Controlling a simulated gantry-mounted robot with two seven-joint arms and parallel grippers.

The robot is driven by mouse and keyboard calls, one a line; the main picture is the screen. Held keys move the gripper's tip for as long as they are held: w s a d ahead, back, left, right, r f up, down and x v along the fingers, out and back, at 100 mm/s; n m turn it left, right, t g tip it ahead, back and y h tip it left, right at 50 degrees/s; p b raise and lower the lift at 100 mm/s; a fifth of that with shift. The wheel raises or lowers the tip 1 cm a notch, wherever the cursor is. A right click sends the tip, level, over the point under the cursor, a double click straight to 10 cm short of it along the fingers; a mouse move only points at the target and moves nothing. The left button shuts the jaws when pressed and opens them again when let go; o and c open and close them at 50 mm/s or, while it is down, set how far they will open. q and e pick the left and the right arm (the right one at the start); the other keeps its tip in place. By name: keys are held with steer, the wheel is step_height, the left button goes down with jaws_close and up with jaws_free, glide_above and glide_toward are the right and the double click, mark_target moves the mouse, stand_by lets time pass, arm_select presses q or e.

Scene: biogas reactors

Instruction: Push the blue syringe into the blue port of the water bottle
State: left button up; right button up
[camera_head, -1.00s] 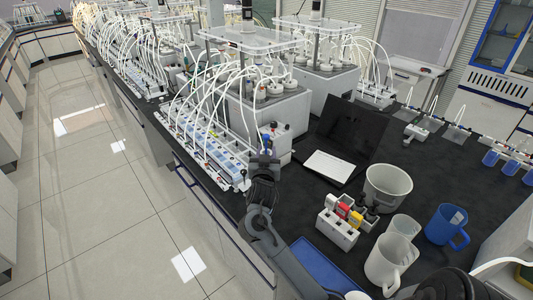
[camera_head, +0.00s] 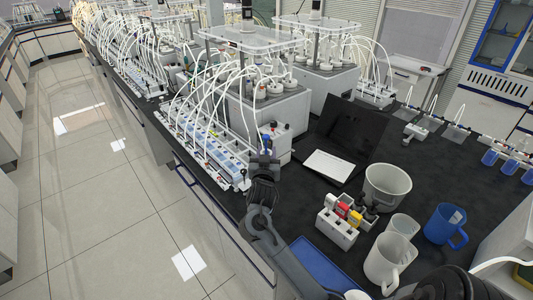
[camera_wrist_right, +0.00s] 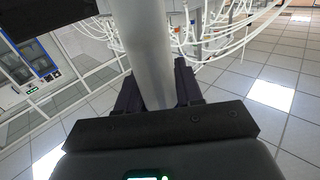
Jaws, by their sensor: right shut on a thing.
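My right gripper (camera_head: 264,158) is at the near end of the long reactor bench unit. It is shut on the blue syringe (camera_head: 266,141), whose blue part shows just above the fingers. In the right wrist view a grey barrel (camera_wrist_right: 148,50) stands between the dark fingers. The syringe is beside a small white box (camera_head: 275,138) with dark and red fittings on it. I cannot make out the water bottle's blue port, and I cannot tell whether the syringe touches anything. My left gripper is not in view.
A white rack (camera_head: 337,229) holds a red and a yellow syringe. A grey pot (camera_head: 387,187), a blue mug (camera_head: 446,224) and a white jug (camera_head: 384,259) stand to the right. A dark laptop (camera_head: 347,132) lies behind. White tubes crowd the area left of the gripper.

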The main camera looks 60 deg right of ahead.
stand_by(0.6)
steer(key=shift+f, duration=0.25)
stand_by(0.5)
steer(key=shift+f, duration=0.35)
stand_by(0.4)
steer(key=shift+f, duration=0.35)
stand_by(0.5)
steer(key=o, duration=1.1)
steer(key=shift+o, duration=0.2)
steer(key=shift+a, duration=0.1)
